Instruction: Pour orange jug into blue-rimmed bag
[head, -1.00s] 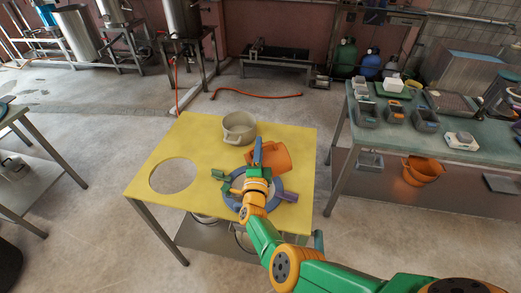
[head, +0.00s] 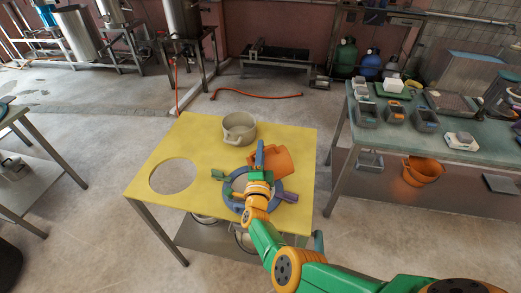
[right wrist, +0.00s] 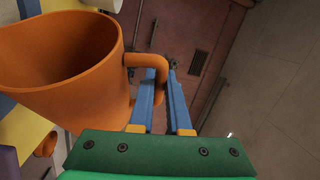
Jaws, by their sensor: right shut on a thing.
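The orange jug (head: 278,160) is held over the far right side of the blue rim (head: 228,201) of the bag on the yellow table. My right gripper (head: 259,152) is shut on its handle. In the right wrist view, the blue fingers (right wrist: 161,85) are around the handle (right wrist: 148,60), and the jug (right wrist: 75,75) shows its wide mouth and bare inner wall; its bottom is hidden. My arm covers much of the bag opening, so the bag's inside is hidden. My left gripper is not in view.
The yellow table (head: 150,190) has an empty round hole at left. A grey pot (head: 239,129) stands behind the jug. Green clips (head: 217,174) and a purple clip (head: 290,197) are at the rim. A bench (head: 350,142) with several bins stands at right.

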